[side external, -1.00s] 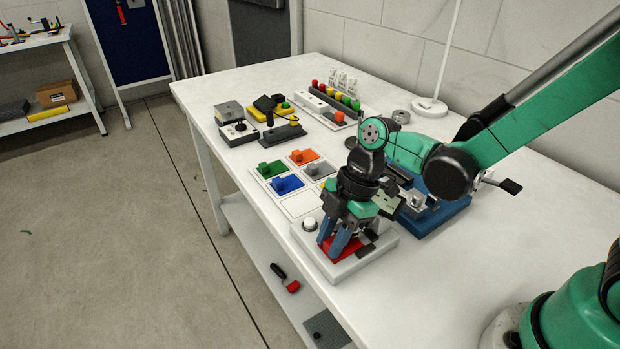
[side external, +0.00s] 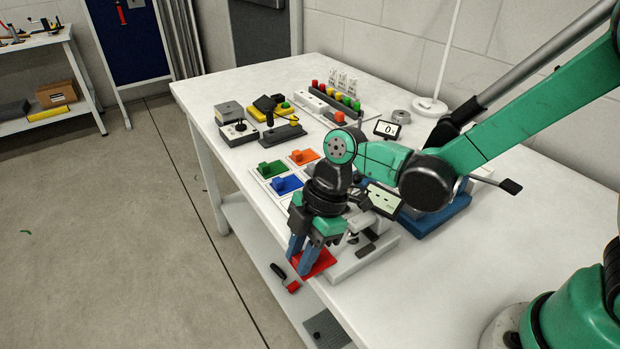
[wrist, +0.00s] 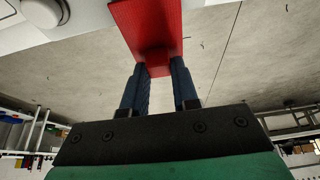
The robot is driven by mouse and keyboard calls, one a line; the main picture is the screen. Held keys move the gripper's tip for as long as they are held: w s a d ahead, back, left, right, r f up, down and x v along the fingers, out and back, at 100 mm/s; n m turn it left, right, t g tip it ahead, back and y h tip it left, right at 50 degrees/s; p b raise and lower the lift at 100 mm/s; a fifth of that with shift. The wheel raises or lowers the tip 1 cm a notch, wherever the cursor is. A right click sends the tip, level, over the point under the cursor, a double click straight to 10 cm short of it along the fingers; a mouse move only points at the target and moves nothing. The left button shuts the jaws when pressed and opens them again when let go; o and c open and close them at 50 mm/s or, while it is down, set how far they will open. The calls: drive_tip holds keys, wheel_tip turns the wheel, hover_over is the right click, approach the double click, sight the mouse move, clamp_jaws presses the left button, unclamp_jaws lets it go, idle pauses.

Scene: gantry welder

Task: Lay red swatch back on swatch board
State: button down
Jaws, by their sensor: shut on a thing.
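My gripper (side external: 301,258) points down with its blue fingers shut on the raised tab of the red swatch (side external: 322,264). In the wrist view the red swatch (wrist: 150,25) juts out from between the two fingers. It is in the air beside the white device, at the table's front edge. The pale swatch board (side external: 262,183) lies further back on the table. It carries a green swatch (side external: 271,168), an orange swatch (side external: 303,156) and a blue swatch (side external: 287,184). My gripper and wrist hide the board's near part.
The white device (side external: 365,262) stands close to the right of the swatch. A blue-based device (side external: 440,215) is behind it. A small display (side external: 387,129), a joystick box (side external: 239,131) and a row of coloured knobs (side external: 340,100) stand further back. Open floor lies left of the table.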

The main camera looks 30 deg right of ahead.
drive_tip(key=shift+a, duration=0.15)
drive_tip(key=shift+r, duration=3.25)
drive_tip(key=w+d+f, duration=0.1)
drive_tip(key=w+d, duration=0.6)
drive_tip(key=w, duration=0.6)
drive_tip(key=shift+w+d+f, duration=0.1)
drive_tip(key=shift+f, duration=1.25)
drive_tip(key=shift+w+d+f, duration=0.1)
drive_tip(key=shift+f, duration=1.25)
drive_tip(key=shift+f, duration=1.2)
